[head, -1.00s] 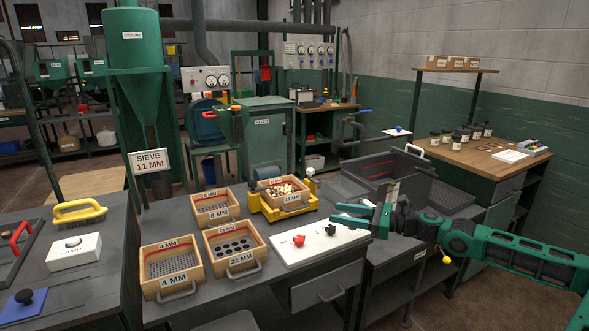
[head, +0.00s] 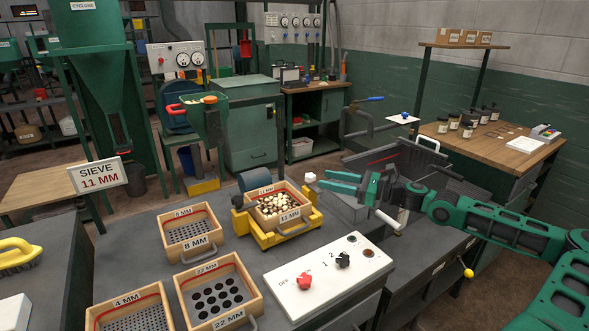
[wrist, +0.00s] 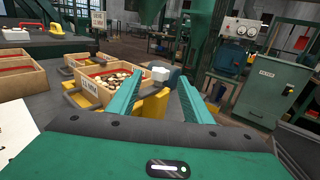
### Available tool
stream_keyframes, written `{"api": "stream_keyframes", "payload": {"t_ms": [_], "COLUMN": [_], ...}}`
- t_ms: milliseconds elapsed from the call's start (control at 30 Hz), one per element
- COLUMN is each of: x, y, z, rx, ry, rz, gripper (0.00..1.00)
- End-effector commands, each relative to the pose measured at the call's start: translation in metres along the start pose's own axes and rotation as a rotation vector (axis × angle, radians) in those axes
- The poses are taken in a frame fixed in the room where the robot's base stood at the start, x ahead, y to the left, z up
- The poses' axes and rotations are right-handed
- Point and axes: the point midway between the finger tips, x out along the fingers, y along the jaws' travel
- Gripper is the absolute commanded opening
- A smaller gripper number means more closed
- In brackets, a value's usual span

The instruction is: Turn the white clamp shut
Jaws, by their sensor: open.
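The white clamp (head: 310,177) is a small white knob at the right back corner of the yellow sieve shaker (head: 262,240). It also shows in the wrist view as a white block (wrist: 160,73), framed between my fingertips and beyond them. A wooden 11 MM sieve box (head: 290,222) full of pale and dark pieces sits in the shaker. My gripper (head: 329,182) is open and empty, just right of the clamp, its green fingers pointing left toward it. In the head view a small gap seems to remain. The clamp's lower part is hard to make out.
A white panel (head: 318,290) with a red and a black knob lies in front of the shaker. Sieve boxes marked 8 MM (head: 192,257) and 22 MM (head: 240,319) stand to the left. A dark open bin (head: 385,160) is behind my gripper.

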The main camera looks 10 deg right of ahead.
Motion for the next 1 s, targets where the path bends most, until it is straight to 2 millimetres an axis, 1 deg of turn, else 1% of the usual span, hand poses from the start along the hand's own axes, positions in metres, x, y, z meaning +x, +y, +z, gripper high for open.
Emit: {"api": "stream_keyframes", "payload": {"t_ms": [133, 233, 500, 633, 800, 1000], "x": [0.010, 0.023, 0.070, 0.088, 0.103, 0.107], "y": [0.002, 0.003, 0.002, 0.002, 0.001, 0.000], "z": [0.000, 0.001, 0.000, 0.000, 0.000, 0.000], "rx": [0.000, 0.000, 0.001, 0.001, 0.000, -0.001], "ry": [-0.001, -0.002, -0.001, -0.002, 0.000, 0.000], "rz": [0.006, 0.007, 0.006, 0.005, 0.001, 0.000], "gripper": [0.46, 0.46, 0.46, 0.46, 0.46, 0.46]}}
